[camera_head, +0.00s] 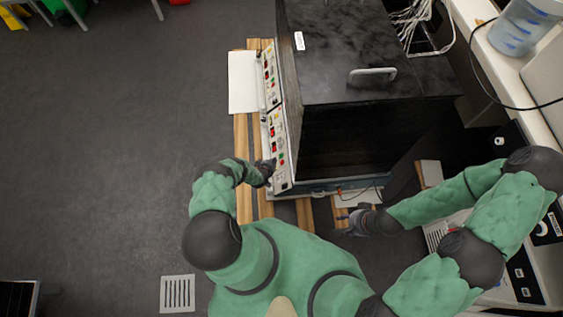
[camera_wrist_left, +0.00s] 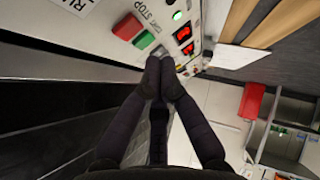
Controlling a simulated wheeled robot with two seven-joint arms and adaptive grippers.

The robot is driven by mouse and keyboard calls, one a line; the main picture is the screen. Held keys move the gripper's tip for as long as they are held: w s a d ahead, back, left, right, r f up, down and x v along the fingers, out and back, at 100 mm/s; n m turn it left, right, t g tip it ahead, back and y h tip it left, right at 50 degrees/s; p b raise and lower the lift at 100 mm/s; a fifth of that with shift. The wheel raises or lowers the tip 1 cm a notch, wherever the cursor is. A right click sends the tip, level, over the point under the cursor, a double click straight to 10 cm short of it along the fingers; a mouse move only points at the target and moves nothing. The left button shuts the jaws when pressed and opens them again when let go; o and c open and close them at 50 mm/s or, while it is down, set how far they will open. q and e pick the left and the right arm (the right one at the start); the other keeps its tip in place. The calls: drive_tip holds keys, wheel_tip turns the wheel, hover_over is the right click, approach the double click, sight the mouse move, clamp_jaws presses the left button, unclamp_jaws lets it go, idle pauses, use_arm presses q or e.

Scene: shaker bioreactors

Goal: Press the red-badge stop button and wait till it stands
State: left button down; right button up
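The black shaker cabinet (camera_head: 350,60) has a pale control panel (camera_head: 278,150) on its left side, with two groups of buttons and red displays. In the left wrist view, a red button (camera_wrist_left: 127,27) and a green button (camera_wrist_left: 145,40) sit beside a partly readable label ending in "STOP". My left gripper (camera_wrist_left: 160,62) has its fingertips together, right at the panel beside the green button; the fingertips hide part of the panel, and contact cannot be told. It also shows in the head view (camera_head: 268,168). My right gripper (camera_head: 345,219) hangs below the cabinet's front edge, away from the panel.
Lit red displays (camera_wrist_left: 184,36) and a green lamp (camera_wrist_left: 177,15) show on the panel. Wooden slats (camera_head: 242,180) and a white board (camera_head: 242,82) lie beside the cabinet. A bench with a clear blue-marked container (camera_head: 520,28) stands right. The floor (camera_head: 110,120) at left is open.

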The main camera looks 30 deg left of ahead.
use_arm(q)
drive_tip(key=shift+s+a+r+p, duration=0.25)
drive_tip(key=shift+s+a+r, duration=0.05)
drive_tip(key=shift+a+r, duration=0.2)
drive_tip(key=shift+s+a+r+p, duration=0.25)
drive_tip(key=shift+a+r, duration=0.15)
drive_tip(key=shift+r, duration=0.1)
